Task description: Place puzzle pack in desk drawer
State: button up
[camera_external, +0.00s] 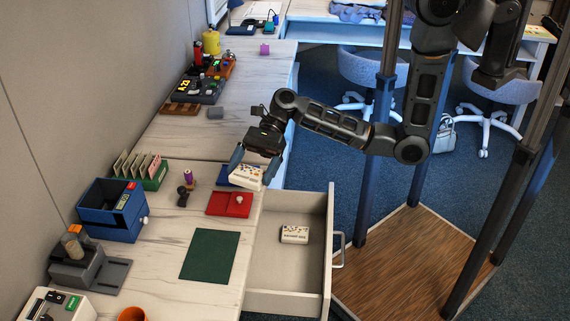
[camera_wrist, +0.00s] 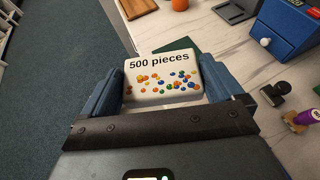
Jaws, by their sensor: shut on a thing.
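My gripper (camera_external: 254,166) is shut on a white puzzle pack (camera_external: 245,176) above the desk, near the back end of the open desk drawer (camera_external: 262,267). In the wrist view the pack (camera_wrist: 160,93) sits between the two blue fingers and shows "500 pieces" and coloured dots. The drawer is pulled out to the right of the desk, with a handle (camera_external: 339,249) on its front. A second, similar white box (camera_external: 295,234) lies flat inside the drawer, toward its right side. Much of the drawer floor is bare.
A red tray (camera_external: 220,207) with a pale knob and a dark green mat (camera_external: 211,255) lie on the desk beside the drawer. A blue box (camera_external: 112,222) stands further left. A dark post (camera_external: 376,150) rises to the right of my gripper.

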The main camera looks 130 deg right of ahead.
jog(key=a+n+g+y, duration=0.2)
jog(key=a+n+y, duration=0.2)
jog(key=a, duration=0.7)
jog(key=b, duration=0.2)
send_over(279, 281)
notch_tip(279, 281, down, 28)
jog(key=shift+f, duration=0.1)
jog(key=shift+f+b, duration=0.6)
jog(key=shift+f, duration=1.25)
jog(key=shift+f, duration=0.2)
jog(key=o, duration=0.8)
jog(key=shift+r, duration=0.15)
jog(key=shift+r, duration=0.15)
jog(key=v, duration=1.2)
jog(key=shift+r, duration=0.1)
